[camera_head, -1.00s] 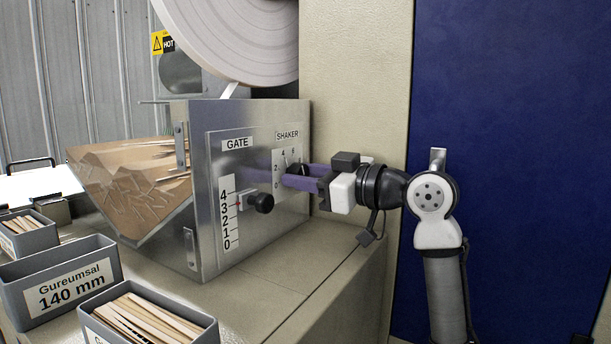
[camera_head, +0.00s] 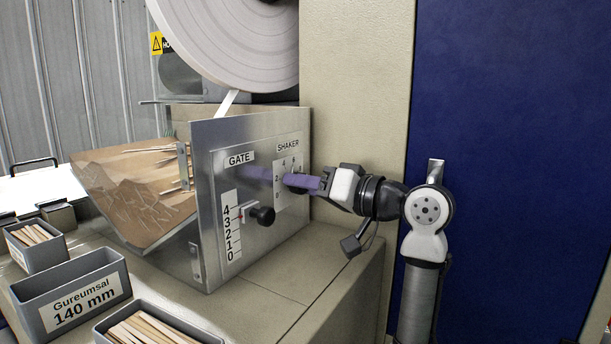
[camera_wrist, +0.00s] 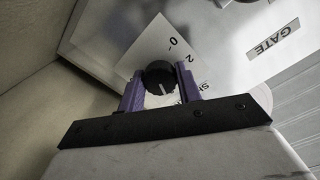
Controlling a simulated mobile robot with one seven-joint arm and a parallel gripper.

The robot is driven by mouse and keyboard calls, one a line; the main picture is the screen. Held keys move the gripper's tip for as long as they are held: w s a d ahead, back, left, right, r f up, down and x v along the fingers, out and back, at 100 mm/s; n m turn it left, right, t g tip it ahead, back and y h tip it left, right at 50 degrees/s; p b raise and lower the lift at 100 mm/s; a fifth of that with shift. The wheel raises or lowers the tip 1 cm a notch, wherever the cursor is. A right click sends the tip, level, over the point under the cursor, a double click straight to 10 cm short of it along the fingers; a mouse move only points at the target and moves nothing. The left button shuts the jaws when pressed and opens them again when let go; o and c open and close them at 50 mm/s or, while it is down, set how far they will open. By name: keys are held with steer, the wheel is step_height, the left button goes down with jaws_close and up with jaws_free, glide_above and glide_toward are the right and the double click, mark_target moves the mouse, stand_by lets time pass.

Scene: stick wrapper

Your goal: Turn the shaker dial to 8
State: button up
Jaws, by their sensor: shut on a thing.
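The shaker dial is a black round knob (camera_wrist: 160,76) on a white scale plate (camera_head: 290,155) under the SHAKER label (camera_head: 288,145). My gripper (camera_wrist: 160,84) has its purple fingers on opposite sides of the knob, shut on it. In the head view my gripper (camera_head: 297,182) reaches in from the right and hides most of the knob. The knob's white mark points down in the wrist view, away from the 0 and 2. I cannot tell which number it points at; the higher numbers are hidden there.
The GATE slider with its black knob (camera_head: 262,215) sits left of my gripper, beside its scale. A paper roll (camera_head: 240,40) hangs above the steel hopper panel. Bins of sticks (camera_head: 70,295) stand at lower left. A beige wall (camera_head: 355,90) rises behind my gripper.

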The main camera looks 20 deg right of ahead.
steer(key=shift+r+m+p, duration=0.1)
steer(key=shift+m+p, duration=2.9)
steer(key=shift+m, duration=1.2)
steer(key=o, duration=1)
steer(key=b+v, duration=0.3)
steer(key=v, duration=1.1)
steer(key=shift+b, duration=0.4)
